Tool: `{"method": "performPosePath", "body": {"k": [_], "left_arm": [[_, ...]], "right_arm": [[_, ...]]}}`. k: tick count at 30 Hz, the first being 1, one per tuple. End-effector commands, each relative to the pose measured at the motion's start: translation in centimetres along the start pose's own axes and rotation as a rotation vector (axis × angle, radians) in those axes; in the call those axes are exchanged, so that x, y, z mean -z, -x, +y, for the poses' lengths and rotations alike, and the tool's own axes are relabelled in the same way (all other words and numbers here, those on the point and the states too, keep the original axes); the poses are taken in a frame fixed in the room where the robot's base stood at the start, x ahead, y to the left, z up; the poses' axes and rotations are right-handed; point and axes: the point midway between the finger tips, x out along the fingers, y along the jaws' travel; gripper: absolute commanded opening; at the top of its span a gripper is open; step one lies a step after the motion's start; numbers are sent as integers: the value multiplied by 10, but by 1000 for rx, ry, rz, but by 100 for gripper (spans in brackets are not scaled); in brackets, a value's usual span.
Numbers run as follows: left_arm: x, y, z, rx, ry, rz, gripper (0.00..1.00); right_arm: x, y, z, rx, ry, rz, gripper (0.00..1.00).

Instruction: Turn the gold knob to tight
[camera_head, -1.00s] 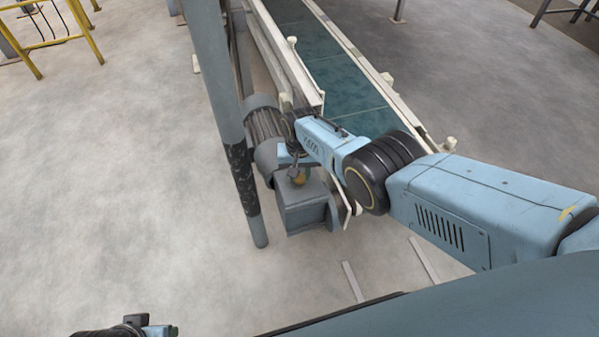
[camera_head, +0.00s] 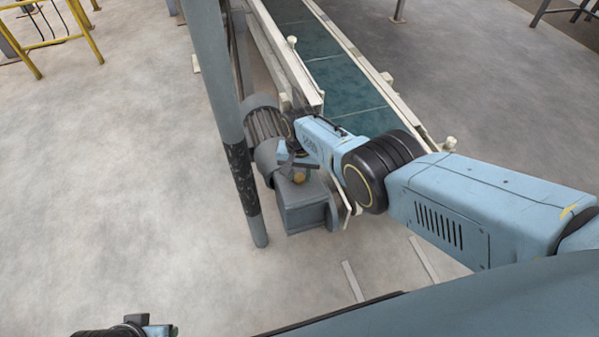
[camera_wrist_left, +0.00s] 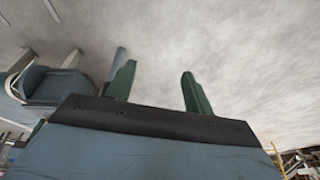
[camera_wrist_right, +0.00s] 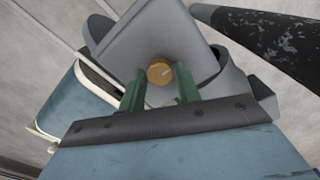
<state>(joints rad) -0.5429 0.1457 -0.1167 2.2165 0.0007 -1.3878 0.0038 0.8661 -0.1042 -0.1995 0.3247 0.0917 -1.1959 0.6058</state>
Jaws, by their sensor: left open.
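The gold knob (camera_wrist_right: 159,72) sits on top of the grey gearbox housing (camera_wrist_right: 150,38). In the head view the knob (camera_head: 299,177) shows just below my right gripper (camera_head: 298,167), on the grey box (camera_head: 303,207). In the right wrist view my right gripper (camera_wrist_right: 159,75) has its green fingers drawn in on both sides of the knob, and it appears shut on it. A small light mark shows on the knob's face. My left gripper (camera_wrist_left: 155,78) is open and empty, over bare floor. No tight marking can be read.
A ribbed motor (camera_head: 262,122) adjoins the gearbox, beside a grey post (camera_head: 225,110) on the left. A conveyor with a green belt (camera_head: 345,80) runs behind my right wrist. The floor to the left is clear, with a yellow railing (camera_head: 82,30) far off.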

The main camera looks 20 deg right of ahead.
Motion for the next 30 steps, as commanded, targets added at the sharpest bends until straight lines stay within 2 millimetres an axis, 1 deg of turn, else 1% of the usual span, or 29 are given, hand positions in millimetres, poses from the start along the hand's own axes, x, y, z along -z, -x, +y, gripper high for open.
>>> {"method": "performPosePath", "body": {"k": [1, 3, 4, 11, 16, 18, 22, 30], "left_arm": [[0, 0, 0, 0, 0, 1, 52], [0, 0, 0, 0, 0, 1, 52], [0, 0, 0, 0, 0, 1, 52], [1, 1, 0, 0, 0, 2, 52], [3, 1, -1, 2, -1, 9, 52], [-1, -12, -6, 11, -6, -6, 52], [-8, -29, -11, 19, -9, -21, 52], [-31, -66, -26, 41, -15, -52, 52]], "right_arm": [[0, 0, 0, 0, 0, 0, 40], [0, 0, 0, 0, 0, 0, 49], [0, 0, 0, 0, 1, 0, 50], [0, 0, 0, 1, 1, 1, 50], [0, 4, 0, 1, 2, 2, 50], [0, 8, 0, 1, 2, 2, 50], [0, 17, 0, 1, 1, 2, 50], [0, 36, 0, 2, 1, 2, 50]]}}
